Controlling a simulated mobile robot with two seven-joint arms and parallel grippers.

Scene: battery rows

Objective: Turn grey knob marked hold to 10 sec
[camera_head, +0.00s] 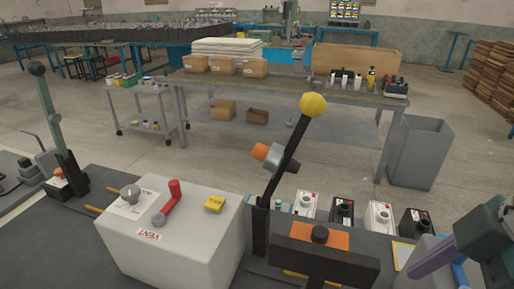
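The grey knob (130,193) sits on a white dial plate (138,206) at the top left of a pale control box (172,239). The dial's small markings are too small to read, so I cannot tell where the knob points. A red-handled lever (168,204) and a yellow part (214,203) are on the same box top, with a VENT label in front. What looks like my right gripper (432,258) is at the lower right edge, well away from the knob; its fingers are partly cut off. My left gripper is not in view.
A tall black lever with a yellow ball (312,105) rises right of the box. A dark green lever (55,125) stands at left. A dark block with an orange top (322,236) is at front.

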